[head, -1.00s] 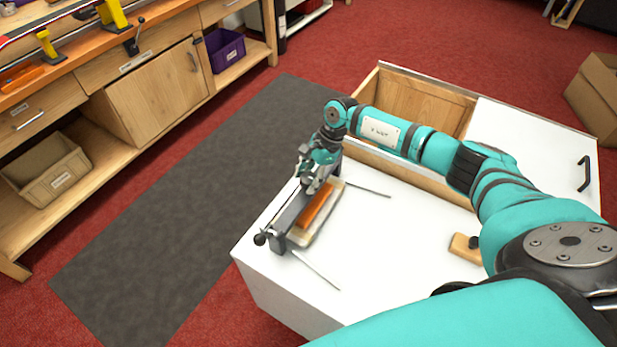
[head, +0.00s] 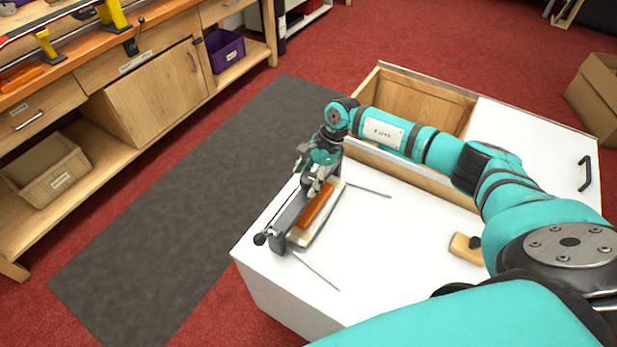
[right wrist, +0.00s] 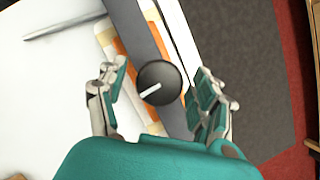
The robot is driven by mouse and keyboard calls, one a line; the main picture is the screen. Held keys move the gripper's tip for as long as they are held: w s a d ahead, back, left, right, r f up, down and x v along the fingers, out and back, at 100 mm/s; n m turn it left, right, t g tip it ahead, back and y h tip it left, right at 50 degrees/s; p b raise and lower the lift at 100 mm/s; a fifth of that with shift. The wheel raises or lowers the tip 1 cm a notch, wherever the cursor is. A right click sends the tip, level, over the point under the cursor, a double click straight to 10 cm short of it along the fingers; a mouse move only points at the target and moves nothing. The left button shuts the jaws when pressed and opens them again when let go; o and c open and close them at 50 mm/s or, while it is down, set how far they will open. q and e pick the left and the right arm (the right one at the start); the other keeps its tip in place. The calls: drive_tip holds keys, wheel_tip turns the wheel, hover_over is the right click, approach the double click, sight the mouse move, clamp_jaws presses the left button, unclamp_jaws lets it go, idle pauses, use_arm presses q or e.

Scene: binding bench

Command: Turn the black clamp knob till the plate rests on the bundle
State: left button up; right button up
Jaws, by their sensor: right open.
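The black clamp knob (right wrist: 160,83), round with a white pointer line, shows in the right wrist view on top of a dark grey clamp bar (right wrist: 137,35). My right gripper (right wrist: 160,90) is open, with one finger on each side of the knob and a visible gap to each. In the head view my right gripper (head: 317,184) is over the far part of the clamp (head: 280,222) and hides the knob. The bundle (head: 304,240), pale with an orange strip (head: 318,208), lies along the clamp. Whether the plate touches it cannot be told. My left gripper is out of view.
The clamp stands at the left edge of a white cabinet top (head: 390,245). Thin metal rods (head: 370,190) (head: 317,271) and a wooden block with a dark knob (head: 466,247) lie on it. An open wooden compartment (head: 425,105) is behind. A workbench (head: 150,65) stands at left.

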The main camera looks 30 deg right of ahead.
drive_tip(key=v, duration=1.2)
drive_tip(key=shift+a, duration=0.1)
